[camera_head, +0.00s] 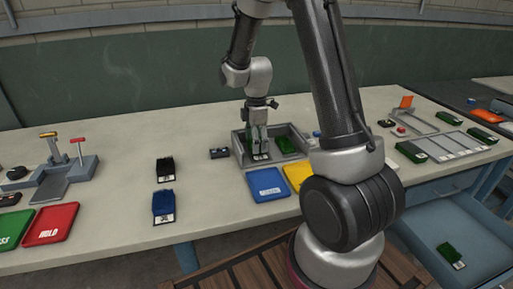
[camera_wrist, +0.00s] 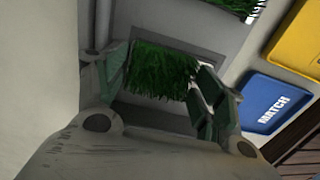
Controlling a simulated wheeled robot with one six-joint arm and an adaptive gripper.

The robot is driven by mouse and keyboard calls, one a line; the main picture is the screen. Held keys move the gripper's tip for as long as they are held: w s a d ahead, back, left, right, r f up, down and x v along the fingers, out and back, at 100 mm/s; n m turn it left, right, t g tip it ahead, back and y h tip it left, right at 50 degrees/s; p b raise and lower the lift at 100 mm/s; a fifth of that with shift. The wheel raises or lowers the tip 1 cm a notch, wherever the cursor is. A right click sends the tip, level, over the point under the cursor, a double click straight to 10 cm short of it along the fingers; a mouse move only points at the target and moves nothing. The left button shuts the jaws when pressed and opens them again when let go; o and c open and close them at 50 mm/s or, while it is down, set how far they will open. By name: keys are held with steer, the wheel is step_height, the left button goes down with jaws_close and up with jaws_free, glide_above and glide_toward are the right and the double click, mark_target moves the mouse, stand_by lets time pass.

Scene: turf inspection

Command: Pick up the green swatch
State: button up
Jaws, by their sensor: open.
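A green turf swatch (camera_wrist: 160,75) lies in a grey tray (camera_head: 237,147), in its left part. My gripper (camera_head: 257,146) is lowered over it with its fingers apart, one on each side of the swatch in the wrist view. I cannot tell whether the fingers touch it. In the head view my gripper hides most of this swatch; its pale label (camera_head: 261,157) shows below the fingers. A second green swatch (camera_head: 286,145) lies in the right part of the tray and shows at the wrist view's top edge (camera_wrist: 222,4).
A blue MATCH pad (camera_head: 267,184) and a yellow pad (camera_head: 298,174) lie in front of the tray. A black swatch (camera_head: 166,168) and a dark blue swatch (camera_head: 164,203) lie to the left. An open drawer (camera_head: 470,225) at lower right holds another green swatch (camera_head: 450,254).

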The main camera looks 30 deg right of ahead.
steer(key=shift+f, duration=0.55)
steer(key=c, duration=0.4)
steer(key=shift+c, duration=0.2)
